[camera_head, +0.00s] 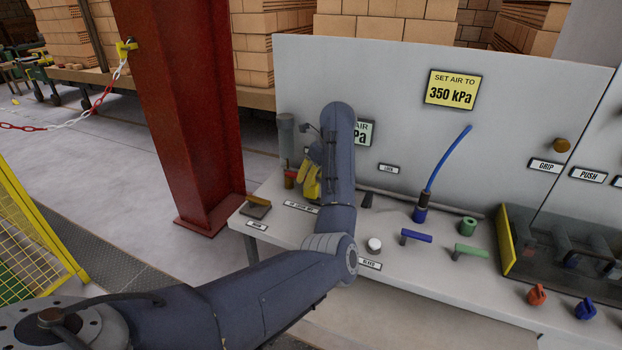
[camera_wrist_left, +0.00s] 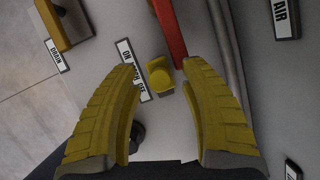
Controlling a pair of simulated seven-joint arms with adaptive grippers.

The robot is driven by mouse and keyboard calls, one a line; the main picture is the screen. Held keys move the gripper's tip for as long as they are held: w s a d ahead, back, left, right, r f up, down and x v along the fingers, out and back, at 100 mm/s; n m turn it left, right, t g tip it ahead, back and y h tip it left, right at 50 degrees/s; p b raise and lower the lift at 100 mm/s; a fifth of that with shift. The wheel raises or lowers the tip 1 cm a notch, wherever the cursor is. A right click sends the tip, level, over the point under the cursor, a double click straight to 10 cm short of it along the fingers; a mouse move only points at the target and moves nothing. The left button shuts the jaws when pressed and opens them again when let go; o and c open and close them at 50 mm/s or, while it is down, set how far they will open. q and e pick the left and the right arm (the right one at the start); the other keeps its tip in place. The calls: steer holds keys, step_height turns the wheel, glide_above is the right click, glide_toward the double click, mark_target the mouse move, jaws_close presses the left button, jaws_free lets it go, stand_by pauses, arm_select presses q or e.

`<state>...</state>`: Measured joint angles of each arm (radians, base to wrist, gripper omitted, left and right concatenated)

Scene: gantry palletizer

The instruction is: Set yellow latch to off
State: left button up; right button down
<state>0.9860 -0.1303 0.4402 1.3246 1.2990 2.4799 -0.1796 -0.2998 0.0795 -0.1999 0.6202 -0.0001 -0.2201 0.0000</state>
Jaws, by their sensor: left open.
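The yellow latch (camera_wrist_left: 160,76) is a small rounded yellow piece on the panel in the left wrist view, beside a white label (camera_wrist_left: 133,70) with on/off lettering that is partly hidden. My left gripper (camera_head: 309,183) has yellow fingers, reaches down over the left part of the bench in the head view, and is open. In the left wrist view the latch lies between its two spread fingers, with no visible contact. The arm and fingers hide the latch in the head view. My right gripper is not in view.
A red bar (camera_wrist_left: 169,28) runs close to the latch. The drain handle (camera_head: 258,200) is at the bench's left end. A white button (camera_head: 374,245), blue handle (camera_head: 416,236) and green handle (camera_head: 471,250) stand to the right. A red column (camera_head: 180,110) rises left of the bench.

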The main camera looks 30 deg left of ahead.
arm_select(q)
steer(key=shift+a+f, duration=0.2)
steer(key=shift+f, duration=0.2)
jaws_close()
stand_by(0.6)
